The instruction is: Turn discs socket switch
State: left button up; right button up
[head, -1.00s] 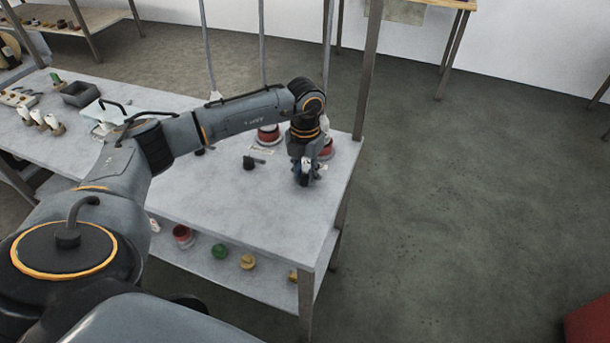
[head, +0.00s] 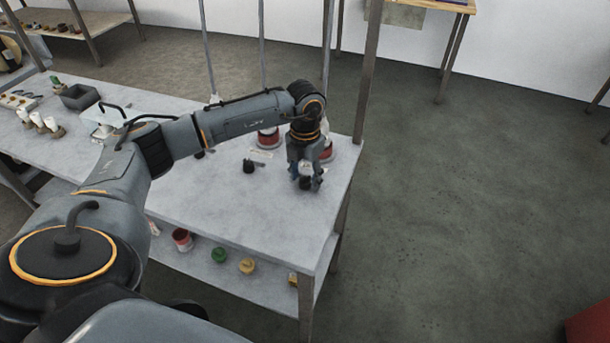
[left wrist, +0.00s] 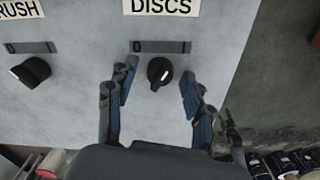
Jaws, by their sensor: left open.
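The discs switch (left wrist: 159,72) is a round black knob with a pale mark, below a dark strip marked 0 and a white label reading DISCS (left wrist: 160,7). My left gripper (left wrist: 157,96) is open, with one blue-padded finger on each side of the knob and a visible gap to both. In the head view the left gripper (head: 305,182) points down at the tabletop near its right end and largely hides the discs switch. A second black knob, the brush switch (left wrist: 32,72), is to the left; it also shows in the head view (head: 248,166). My right gripper is not in view.
The grey table (head: 240,210) has a lower shelf with a red-and-white pot (head: 182,239), a green item (head: 219,254) and a yellow one (head: 247,266). Red round items (head: 268,137) stand behind the arm. A metal post (head: 366,70) rises close behind the gripper.

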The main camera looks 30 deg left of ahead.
aim_at(305, 177)
pick_arm(q)
notch_tip(305, 177, up, 12)
dwell(0.6)
dwell(0.4)
